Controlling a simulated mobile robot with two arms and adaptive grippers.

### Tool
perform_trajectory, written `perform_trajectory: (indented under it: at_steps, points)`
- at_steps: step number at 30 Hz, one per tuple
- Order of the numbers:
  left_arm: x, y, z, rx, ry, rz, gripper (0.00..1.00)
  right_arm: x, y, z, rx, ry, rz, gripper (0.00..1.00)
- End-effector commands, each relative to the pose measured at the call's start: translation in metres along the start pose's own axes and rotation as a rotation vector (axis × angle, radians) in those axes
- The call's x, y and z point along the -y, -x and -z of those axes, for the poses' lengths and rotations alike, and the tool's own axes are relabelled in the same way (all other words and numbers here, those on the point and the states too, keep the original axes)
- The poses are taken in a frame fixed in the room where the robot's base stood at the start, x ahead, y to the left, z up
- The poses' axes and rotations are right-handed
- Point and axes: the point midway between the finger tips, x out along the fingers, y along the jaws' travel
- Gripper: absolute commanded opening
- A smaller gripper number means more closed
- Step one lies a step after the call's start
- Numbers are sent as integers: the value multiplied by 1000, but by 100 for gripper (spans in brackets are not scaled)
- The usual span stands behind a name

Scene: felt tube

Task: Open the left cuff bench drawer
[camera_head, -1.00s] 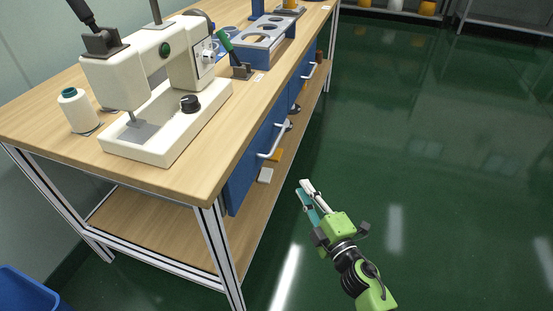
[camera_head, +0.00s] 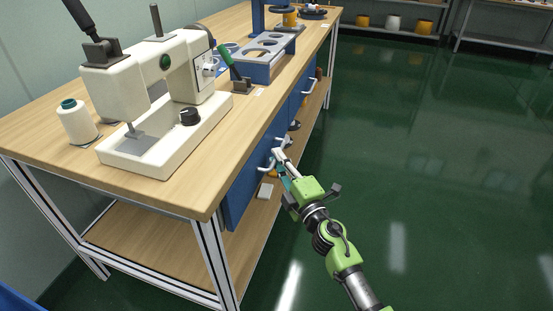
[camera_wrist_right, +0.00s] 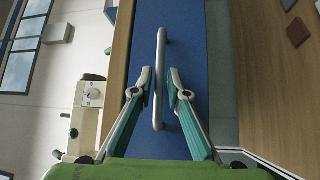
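The bench (camera_head: 190,190) has two blue drawers under its top. The near drawer (camera_head: 240,188), on the left, has a flush blue front and looks closed. Its pale bar handle (camera_head: 266,163) is partly covered by my right gripper (camera_head: 279,161). In the right wrist view, the handle (camera_wrist_right: 160,80) runs up the blue drawer front (camera_wrist_right: 187,40). The far drawer's handle (camera_head: 309,88) is free. My left gripper is out of view.
A sewing machine (camera_head: 165,160), a white thread cone (camera_head: 76,122) and a blue fixture (camera_head: 262,62) stand on the bench top. The green floor (camera_head: 440,170) on the right is clear.

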Motion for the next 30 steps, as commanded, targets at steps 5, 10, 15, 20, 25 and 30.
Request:
perform_trajectory:
  at_steps: [5, 10, 15, 20, 25, 30]
  points:
    - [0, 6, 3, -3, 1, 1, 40, 0, -11, 0, 0, 0, 0, 15]
    - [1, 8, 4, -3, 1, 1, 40, 0, -13, 0, 0, 0, 0, 15]
    - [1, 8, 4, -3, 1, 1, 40, 0, -12, 0, 0, 0, 0, 2]
    - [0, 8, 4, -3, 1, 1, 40, 0, -12, 0, 0, 0, 0, 0]
    - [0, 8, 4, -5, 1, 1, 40, -1, -9, -3, 0, 0, 1, 0]
    - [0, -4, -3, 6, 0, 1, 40, -4, 4, -16, 1, 1, 2, 0]
